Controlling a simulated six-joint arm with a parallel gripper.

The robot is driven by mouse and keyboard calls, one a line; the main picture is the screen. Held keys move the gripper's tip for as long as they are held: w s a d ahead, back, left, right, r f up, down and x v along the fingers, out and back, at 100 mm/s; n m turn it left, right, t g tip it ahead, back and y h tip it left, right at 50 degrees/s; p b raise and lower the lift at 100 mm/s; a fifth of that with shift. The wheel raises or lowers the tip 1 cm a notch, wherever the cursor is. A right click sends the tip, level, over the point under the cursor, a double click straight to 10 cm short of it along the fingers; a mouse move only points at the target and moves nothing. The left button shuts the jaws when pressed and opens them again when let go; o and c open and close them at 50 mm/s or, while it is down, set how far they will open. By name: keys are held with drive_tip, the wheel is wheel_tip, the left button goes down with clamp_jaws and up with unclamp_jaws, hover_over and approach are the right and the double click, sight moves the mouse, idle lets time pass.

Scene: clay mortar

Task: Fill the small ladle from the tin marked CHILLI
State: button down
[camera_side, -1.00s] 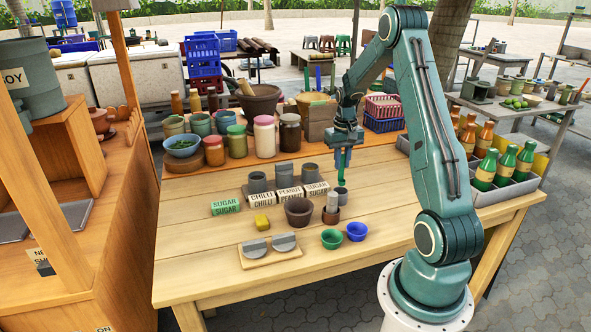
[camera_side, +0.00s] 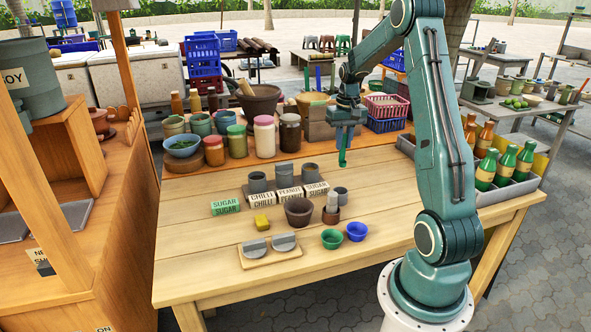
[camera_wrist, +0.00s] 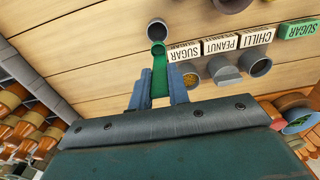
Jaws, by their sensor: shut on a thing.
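My gripper (camera_side: 346,137) is shut on the small green ladle (camera_wrist: 159,70), which hangs down below the fingers; it also shows in the side view (camera_side: 343,157). The ladle is above and clear of a small grey cup (camera_side: 341,193), seen in the wrist view (camera_wrist: 157,30) too. The CHILLI label (camera_side: 262,199) is the left one of three white labels, with a grey tin (camera_side: 257,182) behind it. In the wrist view this tin (camera_wrist: 260,66) looks open and dark inside; its contents are unclear. My gripper is to the right of the tins in the side view.
The PEANUT tin (camera_side: 284,176) and the white-labelled SUGAR tin (camera_side: 310,174) stand beside the CHILLI tin. A dark brown bowl (camera_side: 299,212), a brown cup (camera_side: 331,216) and a green SUGAR block (camera_side: 225,207) are nearer. Several jars line the back.

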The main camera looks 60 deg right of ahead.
sight(340, 155)
drive_tip(key=r, duration=0.4)
drive_tip(key=shift+w+r, duration=0.3)
drive_tip(key=shift+w, duration=0.05)
drive_tip(key=w+a+t, duration=0.1)
drive_tip(key=w+a, duration=0.3)
drive_tip(key=w, duration=0.8)
drive_tip(key=w+a+t, duration=0.1)
drive_tip(key=w+a, duration=0.4)
drive_tip(key=w, duration=0.8)
drive_tip(key=shift+h, duration=0.3)
drive_tip(key=shift+s+d+f, duration=0.1)
drive_tip(key=shift+f, duration=0.75)
drive_tip(key=shift+s+d+f, duration=0.15)
drive_tip(key=shift+f, duration=0.7)
drive_tip(key=shift+s+d+f, duration=0.1)
drive_tip(key=shift+f, duration=0.75)
drive_tip(key=shift+f, duration=0.15)
drive_tip(key=shift+s+a+x, duration=0.1)
drive_tip(key=shift+s+x, duration=0.2)
drive_tip(key=shift+x, duration=1.05)
drive_tip(key=shift+s+a+x, duration=0.1)
drive_tip(key=shift+s+x, duration=0.15)
drive_tip(key=shift+x, duration=1.1)
drive_tip(key=shift+s+a+x, duration=0.1)
drive_tip(key=shift+s+x, duration=0.2)
drive_tip(key=shift+x, duration=1.05)
drive_tip(key=shift+f, duration=0.5)
